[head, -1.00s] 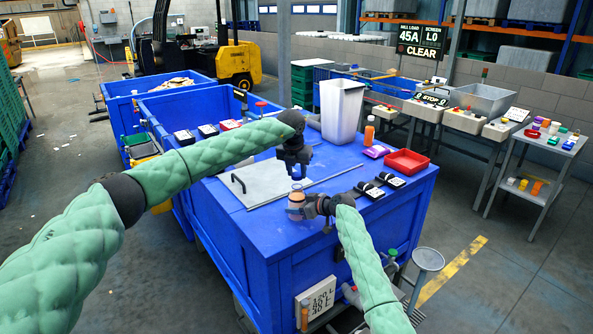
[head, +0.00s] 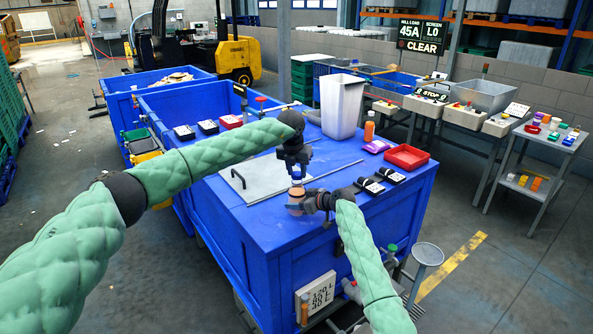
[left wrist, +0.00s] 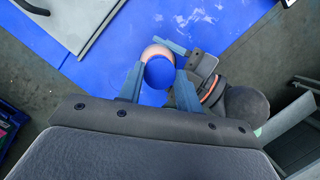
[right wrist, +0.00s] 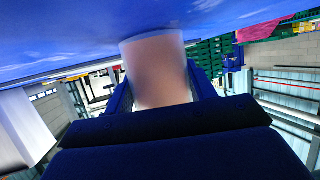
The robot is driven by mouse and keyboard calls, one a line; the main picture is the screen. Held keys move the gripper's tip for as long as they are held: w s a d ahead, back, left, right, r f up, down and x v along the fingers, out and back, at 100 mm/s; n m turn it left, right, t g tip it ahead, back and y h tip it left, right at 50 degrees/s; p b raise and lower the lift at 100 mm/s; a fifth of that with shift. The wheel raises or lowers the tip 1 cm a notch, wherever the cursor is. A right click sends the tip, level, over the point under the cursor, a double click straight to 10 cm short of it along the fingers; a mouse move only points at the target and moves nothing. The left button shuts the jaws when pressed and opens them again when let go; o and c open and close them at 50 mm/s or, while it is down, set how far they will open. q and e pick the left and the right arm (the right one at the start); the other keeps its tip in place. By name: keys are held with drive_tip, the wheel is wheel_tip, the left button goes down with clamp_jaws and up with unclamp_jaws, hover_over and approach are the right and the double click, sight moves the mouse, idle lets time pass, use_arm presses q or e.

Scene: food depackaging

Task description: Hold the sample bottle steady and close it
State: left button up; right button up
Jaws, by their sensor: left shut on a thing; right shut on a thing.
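The sample bottle (head: 295,196) is a small clear bottle with pinkish-brown contents, upright at the table's front corner. My right gripper (head: 306,203) is shut on its side; the bottle's body fills the middle of the right wrist view (right wrist: 158,70). My left gripper (head: 297,176) is directly above, pointing down, shut on a round blue cap (left wrist: 160,73). In the left wrist view, the bottle's pinkish edge (left wrist: 156,51) shows around the far side of the cap. The cap is at or just over the bottle's mouth; whether they touch, I cannot tell.
The blue table top (head: 262,217) is clear in front of the bottle. A grey metal plate (head: 240,184) with a black handle lies to the left. Black-and-white packs (head: 369,187), a red tray (head: 407,156), an orange bottle (head: 369,127) and a white bin (head: 341,105) stand to the right and behind.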

use_arm(q)
drive_tip(key=shift+f, duration=0.5)
